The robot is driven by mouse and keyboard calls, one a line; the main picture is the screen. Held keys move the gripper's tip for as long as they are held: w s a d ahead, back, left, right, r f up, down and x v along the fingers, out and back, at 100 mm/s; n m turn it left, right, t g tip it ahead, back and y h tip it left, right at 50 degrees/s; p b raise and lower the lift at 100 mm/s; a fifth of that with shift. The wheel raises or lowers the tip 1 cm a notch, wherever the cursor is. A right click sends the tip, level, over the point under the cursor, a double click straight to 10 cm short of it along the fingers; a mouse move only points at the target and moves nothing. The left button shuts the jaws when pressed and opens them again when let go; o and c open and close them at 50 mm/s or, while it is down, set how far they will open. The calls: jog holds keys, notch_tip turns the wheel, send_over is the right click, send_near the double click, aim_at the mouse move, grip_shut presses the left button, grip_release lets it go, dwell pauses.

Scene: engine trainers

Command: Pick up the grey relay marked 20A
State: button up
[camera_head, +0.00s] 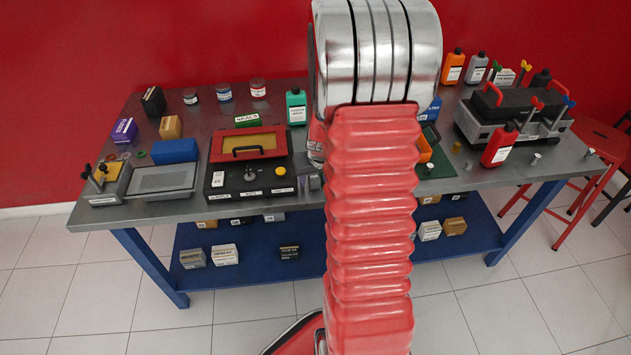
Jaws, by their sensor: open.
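I cannot make out a grey relay marked 20A. A small grey block (315,182) stands on the workbench (350,196) just left of my arm, but I cannot read any marking on it. My red ribbed arm with its silver joint rises through the middle of the view and hides the centre of the bench. My gripper does not show; it is out of sight behind or beyond the arm.
A black control box (250,180) with a red-framed lid stands left of my arm. A blue box (174,151) and a grey tray (162,179) are further left. A black-and-grey engine block (490,125) and a red bottle (499,146) stand right. A blue lower shelf (330,262) holds several small boxes.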

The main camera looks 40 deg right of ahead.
aim_at(315, 177)
jog(key=shift+c, duration=0.2)
jog(key=c, duration=1.1)
jog(key=shift+r, duration=0.15)
notch_tip(315, 177, up, 10)
jog(key=shift+f, duration=0.1)
dwell(0.4)
